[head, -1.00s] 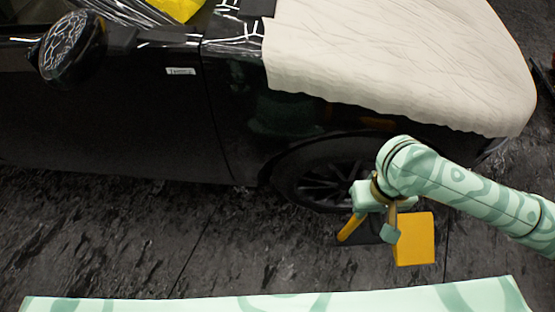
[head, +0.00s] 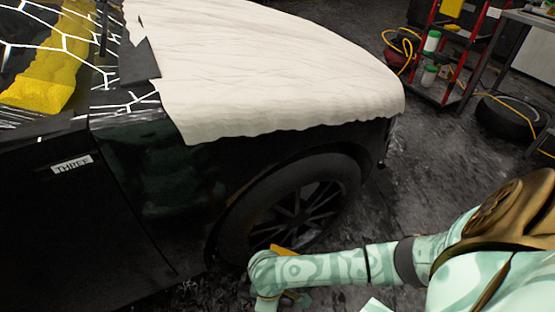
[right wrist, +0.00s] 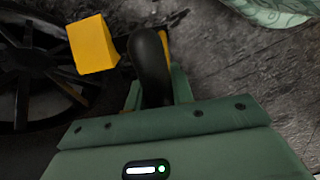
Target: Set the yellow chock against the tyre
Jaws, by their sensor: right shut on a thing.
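The yellow chock (right wrist: 93,45) shows in the right wrist view as a yellow block at upper left, with a narrow yellow strip right of a dark curved piece. My right gripper (right wrist: 157,86) is shut on this dark piece, which looks like the chock's handle. In the head view only bits of the chock (head: 284,250) show around my right forearm, close below the front wheel's tyre (head: 342,212). The wheel's dark spokes also show at left in the wrist view. I cannot tell whether chock and tyre touch. My left gripper is not in view.
The black car (head: 60,215) has a pale cover (head: 270,70) over its bonnet. A red rack (head: 430,55) with bottles stands at the back right, near a loose tyre (head: 507,117) and a grey bench (head: 530,18). The dark floor right of the wheel is mostly clear.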

